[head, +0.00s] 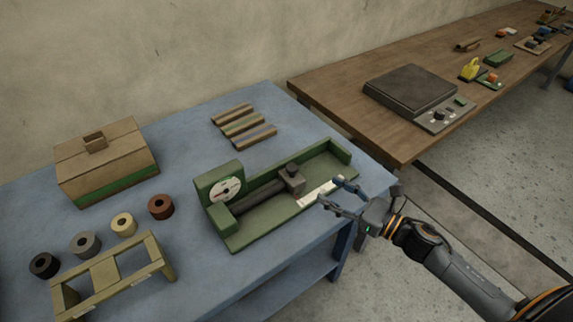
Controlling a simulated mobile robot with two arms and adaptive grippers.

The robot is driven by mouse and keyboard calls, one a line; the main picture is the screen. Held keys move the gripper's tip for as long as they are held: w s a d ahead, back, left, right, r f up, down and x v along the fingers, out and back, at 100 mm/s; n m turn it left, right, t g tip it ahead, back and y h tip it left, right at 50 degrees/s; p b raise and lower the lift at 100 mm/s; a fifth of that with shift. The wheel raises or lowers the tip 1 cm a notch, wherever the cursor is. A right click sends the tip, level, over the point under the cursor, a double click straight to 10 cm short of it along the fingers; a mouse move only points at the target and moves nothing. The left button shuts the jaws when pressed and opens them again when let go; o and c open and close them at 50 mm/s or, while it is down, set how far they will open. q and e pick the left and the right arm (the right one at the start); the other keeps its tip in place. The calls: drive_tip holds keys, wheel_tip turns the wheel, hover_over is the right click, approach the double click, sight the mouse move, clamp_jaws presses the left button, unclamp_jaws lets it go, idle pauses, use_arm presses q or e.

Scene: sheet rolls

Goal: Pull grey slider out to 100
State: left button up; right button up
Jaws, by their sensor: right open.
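The grey slider (292,179) sits on a dark bar (258,194) in a green fixture (242,236) on the blue table. The bar runs from a round dial (227,188) at the fixture's left end. A white scale strip (322,191) lies along the fixture's front right; its numbers are too small to read. My right gripper (329,192) is open at the right end of the fixture, close to the strip and to the right of the slider. It appears empty and apart from the slider. My left gripper is not in view.
A cardboard-coloured box (107,160), several small rolls (123,224) and a wooden rack (112,269) stand on the left of the blue table (190,240). Striped bars (243,124) lie behind the fixture. A grey scale (409,91) stands on the wooden table (345,95).

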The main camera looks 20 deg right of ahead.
sight(294, 167)
drive_tip(key=shift+w+a+r, duration=0.1)
drive_tip(key=shift+w+a, duration=0.1)
drive_tip(key=shift+w, duration=0.2)
drive_tip(key=p+x, duration=0.3)
drive_tip(key=x, duration=0.7)
drive_tip(key=shift+w+a, duration=0.25)
drive_tip(key=shift+w, duration=0.1)
drive_tip(key=shift+w+a, duration=0.3)
drive_tip(key=shift+w, duration=0.1)
clamp_jaws()
drive_tip(key=shift+d, duration=0.1)
